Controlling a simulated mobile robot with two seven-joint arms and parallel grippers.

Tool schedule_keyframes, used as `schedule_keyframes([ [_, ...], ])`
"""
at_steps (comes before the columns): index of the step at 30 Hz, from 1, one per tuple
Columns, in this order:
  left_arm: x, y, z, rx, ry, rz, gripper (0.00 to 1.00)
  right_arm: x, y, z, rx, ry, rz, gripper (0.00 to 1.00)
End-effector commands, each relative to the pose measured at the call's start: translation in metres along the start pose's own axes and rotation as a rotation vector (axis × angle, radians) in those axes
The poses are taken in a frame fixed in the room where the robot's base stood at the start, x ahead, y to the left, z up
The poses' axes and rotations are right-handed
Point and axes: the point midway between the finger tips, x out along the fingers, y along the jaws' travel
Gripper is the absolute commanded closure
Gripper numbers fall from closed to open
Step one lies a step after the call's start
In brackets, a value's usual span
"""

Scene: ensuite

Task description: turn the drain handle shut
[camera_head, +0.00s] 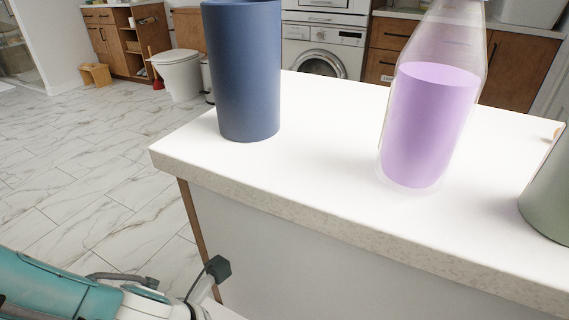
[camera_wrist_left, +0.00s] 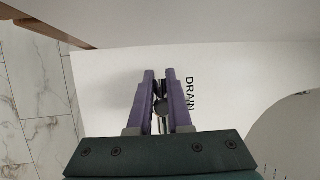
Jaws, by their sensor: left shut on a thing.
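In the left wrist view, the drain handle (camera_wrist_left: 158,92) is a small dark and metallic piece on a white panel, beside the black word DRAIN (camera_wrist_left: 190,94). My left gripper (camera_wrist_left: 160,74) has its two purple fingers shut on the handle, one on each side. The fingers hide much of the handle, so its exact angle is hard to tell. In the head view, my left arm reaches in at the bottom left, low beside the counter; the handle cannot be made out there. My right gripper is in neither view.
A white counter (camera_head: 310,165) stands above my left arm. On it are a blue cup (camera_head: 243,75), a clear bottle of purple liquid (camera_head: 428,125) and a grey-green container (camera_head: 550,195). Marble floor (camera_head: 90,160) lies open at left. A toilet (camera_head: 180,72) and washing machine (camera_head: 322,50) stand behind.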

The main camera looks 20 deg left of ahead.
Motion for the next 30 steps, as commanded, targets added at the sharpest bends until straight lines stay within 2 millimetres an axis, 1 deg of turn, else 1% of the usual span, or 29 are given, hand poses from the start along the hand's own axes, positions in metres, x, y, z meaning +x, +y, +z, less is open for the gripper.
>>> schedule_keyframes([
  [15, 0.0003, 0.0005, -0.0012, 0.020, 0.006, -0.005, 1.00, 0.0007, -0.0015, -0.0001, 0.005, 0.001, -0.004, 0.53],
  [16, 0.0004, 0.0005, -0.0012, 0.020, 0.006, -0.005, 0.82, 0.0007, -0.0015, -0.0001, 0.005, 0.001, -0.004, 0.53],
  [23, 0.0003, 0.0002, -0.0009, 0.019, 0.005, -0.005, 0.56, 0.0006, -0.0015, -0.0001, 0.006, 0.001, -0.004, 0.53],
  [24, 0.0003, 0.0002, -0.0008, 0.019, 0.005, -0.006, 0.53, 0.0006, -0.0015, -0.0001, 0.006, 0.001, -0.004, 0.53],
  [30, -0.0001, -0.0001, -0.0004, 0.018, 0.005, -0.006, 0.53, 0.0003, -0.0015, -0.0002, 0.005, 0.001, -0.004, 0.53],
])
